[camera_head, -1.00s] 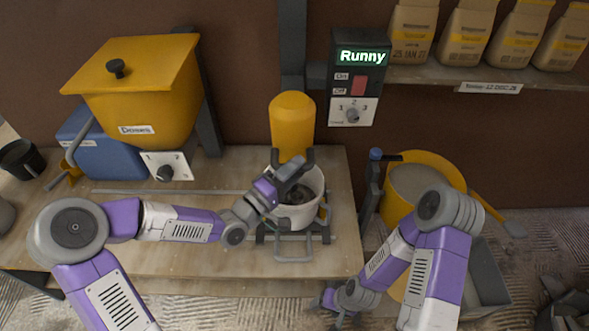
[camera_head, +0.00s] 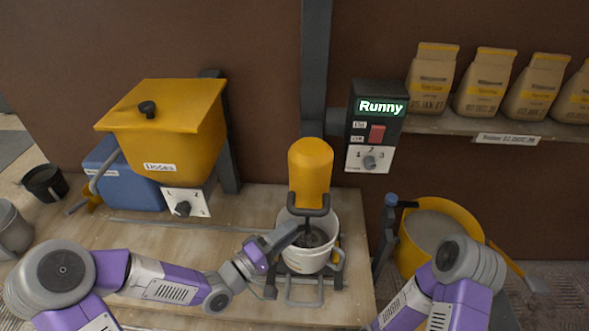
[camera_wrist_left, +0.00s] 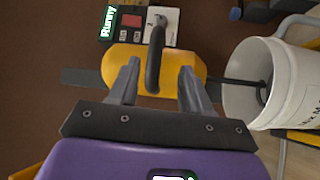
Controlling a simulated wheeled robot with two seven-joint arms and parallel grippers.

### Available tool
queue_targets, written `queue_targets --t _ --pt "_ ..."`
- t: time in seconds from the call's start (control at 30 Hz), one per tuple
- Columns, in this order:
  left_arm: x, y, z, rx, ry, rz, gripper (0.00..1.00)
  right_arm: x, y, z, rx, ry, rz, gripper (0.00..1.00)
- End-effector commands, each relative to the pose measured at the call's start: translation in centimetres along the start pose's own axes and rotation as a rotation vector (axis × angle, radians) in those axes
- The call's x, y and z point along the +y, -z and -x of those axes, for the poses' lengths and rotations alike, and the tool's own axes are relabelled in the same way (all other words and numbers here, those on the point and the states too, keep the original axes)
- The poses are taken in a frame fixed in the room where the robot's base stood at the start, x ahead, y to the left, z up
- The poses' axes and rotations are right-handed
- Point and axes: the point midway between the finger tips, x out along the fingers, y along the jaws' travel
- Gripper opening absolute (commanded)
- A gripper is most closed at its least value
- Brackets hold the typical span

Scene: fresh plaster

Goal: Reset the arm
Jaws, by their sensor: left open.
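My left arm (camera_head: 170,281) reaches in from the left, bent at the elbow. My left gripper (camera_head: 291,231) is open in front of the yellow mixer head (camera_head: 310,170), above the near left rim of the white bucket (camera_head: 304,258). In the left wrist view its two fingers (camera_wrist_left: 158,86) stand apart, with the dark mixer handle (camera_wrist_left: 155,50) between them. Whether they touch it I cannot tell. My right arm (camera_head: 455,285) is at the lower right; its gripper is out of frame.
A control box (camera_head: 376,125) reads "Runny". A yellow hopper (camera_head: 165,128) and blue bin (camera_head: 125,175) stand at left. A yellow tub (camera_head: 465,217) of grey mix is at right. Paper bags (camera_head: 483,85) line the shelf. The bench front (camera_head: 240,312) is clear.

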Motion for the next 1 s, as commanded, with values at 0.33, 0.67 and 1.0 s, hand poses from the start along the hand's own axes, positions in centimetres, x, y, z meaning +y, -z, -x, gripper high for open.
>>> queue_targets --t 0.33,0.67,1.0 --pt "-8.0 -0.6 0.7 0.02 0.263 -0.045 0.48 0.0 0.0 0.0 0.0 0.0 0.0 0.7" --pt "-27.0 -8.8 11.6 -0.316 1.007 -0.154 0.48 0.0 0.0 0.0 0.0 0.0 0.0 0.7" --pt "-31.1 -13.7 20.0 -0.617 1.278 -0.155 0.48 0.0 0.0 0.0 0.0 0.0 0.0 0.7"
